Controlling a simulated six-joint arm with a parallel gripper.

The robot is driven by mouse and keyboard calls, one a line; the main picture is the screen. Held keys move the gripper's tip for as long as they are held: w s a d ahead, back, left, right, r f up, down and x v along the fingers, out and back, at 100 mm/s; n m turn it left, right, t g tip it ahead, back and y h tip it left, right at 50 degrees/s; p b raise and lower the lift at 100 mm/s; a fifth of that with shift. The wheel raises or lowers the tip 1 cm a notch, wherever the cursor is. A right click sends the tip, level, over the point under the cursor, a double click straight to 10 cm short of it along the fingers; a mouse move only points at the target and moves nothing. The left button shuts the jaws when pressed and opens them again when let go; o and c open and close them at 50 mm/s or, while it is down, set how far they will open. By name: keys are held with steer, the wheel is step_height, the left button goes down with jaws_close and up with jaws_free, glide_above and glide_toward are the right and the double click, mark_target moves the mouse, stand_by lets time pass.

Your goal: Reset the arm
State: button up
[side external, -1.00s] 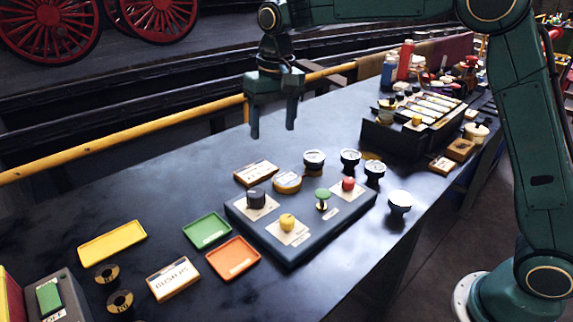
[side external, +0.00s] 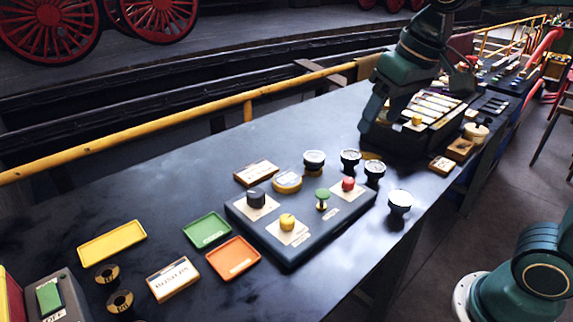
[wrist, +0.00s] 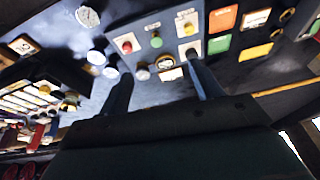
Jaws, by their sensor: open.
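My gripper (side external: 376,108) is high at the back right of the bench in the side view, in front of the slotted rack (side external: 380,140). Its two fingers (wrist: 163,92) stand well apart in the wrist view, open with nothing between them. The dark control panel (side external: 285,255) lies mid-bench, with a black knob (side external: 256,197), a yellow knob (side external: 287,222), a green button (side external: 322,194) and a red knob (side external: 348,184). The panel also shows beyond the fingers in the wrist view (wrist: 168,25).
Several gauges (side external: 314,158) stand behind and right of the panel. Yellow (side external: 112,240), green (side external: 207,230) and orange (side external: 233,258) trays lie to its left, beside a bushings box (side external: 173,280). A yellow rail (side external: 180,121) runs behind the bench. The back left bench top is clear.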

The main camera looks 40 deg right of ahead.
steer(key=s+d+f+t, duration=0.1)
steer(key=s+f, duration=0.4)
steer(key=s, duration=0.7)
steer(key=shift+d+n+t, duration=0.4)
steer(key=shift+d, duration=0.1)
steer(key=w+a+r+n+g, duration=0.1)
steer(key=w+a+r, duration=0.1)
steer(key=w, duration=0.8)
steer(key=w+a+r+n+g, duration=0.1)
steer(key=w+a+r+g, duration=0.1)
steer(key=w, duration=0.7)
steer(key=w+a+f+n+g, duration=0.1)
steer(key=w+a+f, duration=0.2)
steer(key=w+f, duration=0.2)
steer(key=w+a+f+n+g, duration=0.1)
steer(key=w+a+f, duration=0.3)
steer(key=w, duration=0.8)
step_height(320, 180, down, 2)
steer(key=shift+w+a+f+n+g, duration=0.2)
steer(key=shift+a+n+g, duration=0.05)
steer(key=shift+n+g, duration=0.05)
